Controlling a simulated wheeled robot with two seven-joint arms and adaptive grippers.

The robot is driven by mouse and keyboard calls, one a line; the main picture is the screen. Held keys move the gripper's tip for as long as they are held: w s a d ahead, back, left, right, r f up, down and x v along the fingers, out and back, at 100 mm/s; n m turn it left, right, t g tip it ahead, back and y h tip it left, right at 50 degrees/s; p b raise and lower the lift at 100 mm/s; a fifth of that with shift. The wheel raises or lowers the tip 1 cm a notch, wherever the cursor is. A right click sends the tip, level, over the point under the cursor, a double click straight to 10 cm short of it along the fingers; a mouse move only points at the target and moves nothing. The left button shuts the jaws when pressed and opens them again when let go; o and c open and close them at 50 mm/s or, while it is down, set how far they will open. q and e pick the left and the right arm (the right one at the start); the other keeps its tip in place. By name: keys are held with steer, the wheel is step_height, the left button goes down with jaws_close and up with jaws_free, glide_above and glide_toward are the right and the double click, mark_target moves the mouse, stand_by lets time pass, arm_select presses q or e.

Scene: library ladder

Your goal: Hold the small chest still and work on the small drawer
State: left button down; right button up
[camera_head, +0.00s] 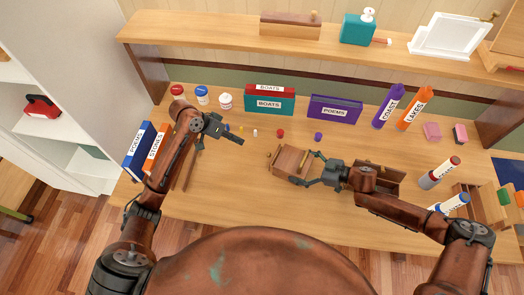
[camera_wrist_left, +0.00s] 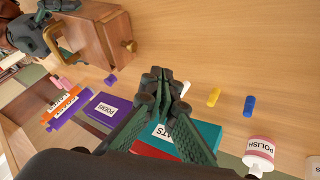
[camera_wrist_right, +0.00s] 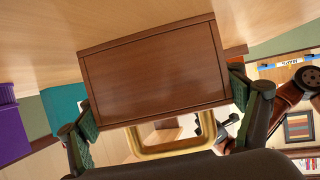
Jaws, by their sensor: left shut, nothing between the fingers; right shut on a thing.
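The small chest (camera_head: 288,161) is a brown wooden box on the table, just left of my right gripper (camera_head: 308,170). In the right wrist view, the fingers are on both sides of the chest (camera_wrist_right: 155,68), with a brass loop handle (camera_wrist_right: 165,148) between them. My right gripper is shut on the chest. In the left wrist view, the small drawer (camera_wrist_left: 116,32) faces left gripper's side and has a brass knob (camera_wrist_left: 130,46); how far it is open is unclear. My left gripper (camera_head: 222,128) is shut and empty, left of the chest and apart from it.
Small coloured pieces lie behind the chest, including a red one (camera_head: 280,133). Boats (camera_head: 268,104) and Poems (camera_head: 334,109) books stand at the back. Jars (camera_head: 201,95) stand at back left. A wooden box (camera_head: 392,186) is partly behind my right arm. The front table area is clear.

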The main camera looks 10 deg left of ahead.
arm_select(q)
steer(key=x, duration=0.9)
steer(key=shift+w+d, duration=0.15)
steer(key=d, duration=0.1)
steer(key=s+d, duration=0.1)
steer(key=d, duration=0.1)
steer(key=shift+s+d, duration=0.15)
steer(key=shift+d, duration=0.2)
steer(key=shift+s+d, duration=0.2)
steer(key=shift+d, duration=0.4)
steer(key=shift+s+d, duration=0.15)
steer(key=shift+d, duration=0.5)
steer(key=shift+a, duration=0.1)
